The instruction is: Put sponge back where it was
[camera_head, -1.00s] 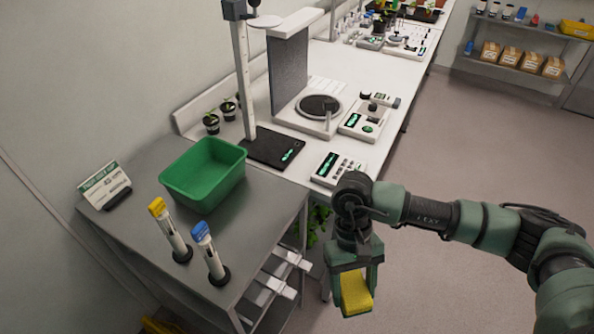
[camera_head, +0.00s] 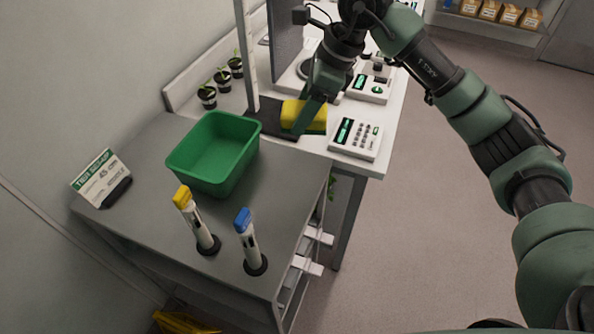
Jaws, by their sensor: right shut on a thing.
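The yellow sponge (camera_head: 307,116) is held by my right gripper (camera_head: 304,118), which comes in from the upper right and is shut on it. The sponge is seen over the front of the white bench, by the black pad (camera_head: 268,115). I cannot tell whether it touches anything below. A green open bin (camera_head: 214,152) stands on the grey cart to the left of the sponge, and it looks empty. My left gripper is not in view.
On the grey cart (camera_head: 150,150) stand a yellow-capped tube (camera_head: 196,220), a blue-capped tube (camera_head: 250,242) and a sign (camera_head: 101,178). A white keypad device (camera_head: 357,138) sits right of the sponge. Small potted plants (camera_head: 221,80) line the wall. Open floor lies at right.

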